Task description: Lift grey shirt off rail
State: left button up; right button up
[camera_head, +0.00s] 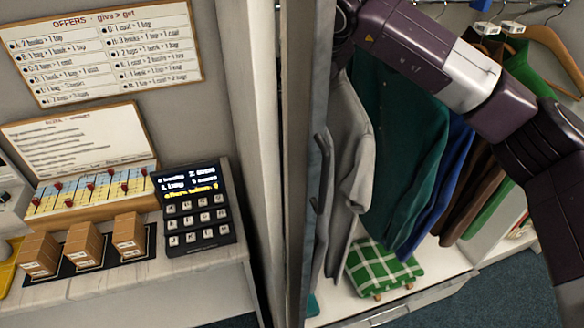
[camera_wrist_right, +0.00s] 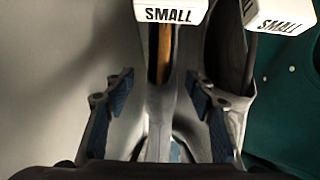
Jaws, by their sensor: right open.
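The grey shirt (camera_head: 352,140) hangs at the left end of the row of clothes in the open closet. In the right wrist view, grey cloth (camera_wrist_right: 158,122) hangs below a wooden hanger (camera_wrist_right: 164,52) with a white SMALL tag (camera_wrist_right: 170,11). My right gripper (camera_wrist_right: 158,88) is open, with a blue-padded finger on each side of this cloth. Gaps show between the pads and the cloth. In the head view my right arm crosses in front of the clothes, and its gripper is hidden behind the closet's upright edge. My left gripper is not in view.
A teal shirt (camera_head: 398,125) hangs to the right of the grey one, followed by blue, brown and green clothes. A folded green checked cloth (camera_head: 383,268) lies on the closet floor. The upright panel (camera_head: 303,90) borders the closet. A counter with a keypad (camera_head: 196,205) stands left.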

jog(key=shift+w+f+p, duration=0.45)
jog(key=p+x, duration=0.3)
jog(key=shift+w+f, duration=0.25)
jog(key=shift+f, duration=0.05)
jog(key=shift+w+a+f, duration=0.1)
jog(key=shift+w+f, duration=0.15)
jog(key=shift+f, duration=0.2)
grip_shut()
jog(key=shift+r, duration=0.15)
